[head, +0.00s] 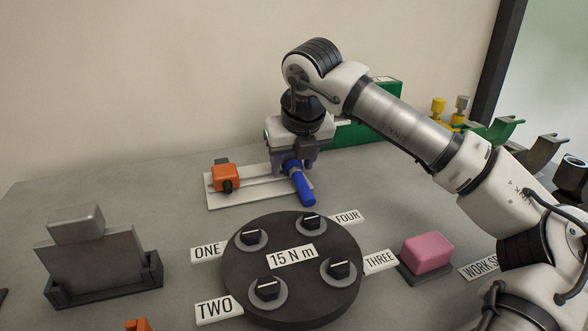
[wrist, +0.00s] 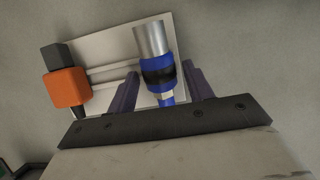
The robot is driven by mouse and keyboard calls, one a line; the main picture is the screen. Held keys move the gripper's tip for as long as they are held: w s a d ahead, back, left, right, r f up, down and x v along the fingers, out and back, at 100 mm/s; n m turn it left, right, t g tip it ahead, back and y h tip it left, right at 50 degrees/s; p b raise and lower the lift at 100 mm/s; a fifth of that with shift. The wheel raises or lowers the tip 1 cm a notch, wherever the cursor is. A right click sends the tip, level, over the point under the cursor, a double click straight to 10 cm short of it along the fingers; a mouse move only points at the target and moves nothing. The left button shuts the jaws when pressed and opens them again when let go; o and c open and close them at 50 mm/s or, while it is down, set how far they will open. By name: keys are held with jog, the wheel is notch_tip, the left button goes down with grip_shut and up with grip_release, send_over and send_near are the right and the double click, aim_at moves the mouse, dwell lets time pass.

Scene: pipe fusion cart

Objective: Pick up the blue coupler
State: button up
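The blue coupler (wrist: 158,73) shows in the wrist view as a blue cylinder with a dark band, with a grey metal cylinder (wrist: 150,40) at its far end. In the head view a blue cylindrical part (head: 302,188) shows below my gripper (head: 293,167), over the right end of the white base plate (head: 222,200). In the wrist view my gripper (wrist: 159,70) is open, with one dark purple finger on each side of the coupler and gaps visible. The coupler's near end is partly hidden behind the gripper body.
An orange clamp (head: 226,176) stands on the plate's left part. In front is a round dark table (head: 293,285) with several black knobs. A pink block (head: 427,251) is at right, a grey block on a stand (head: 92,262) at left. A green box (head: 372,120) is behind.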

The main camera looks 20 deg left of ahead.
jog(key=c, duration=1)
jog(key=shift+r, duration=0.15)
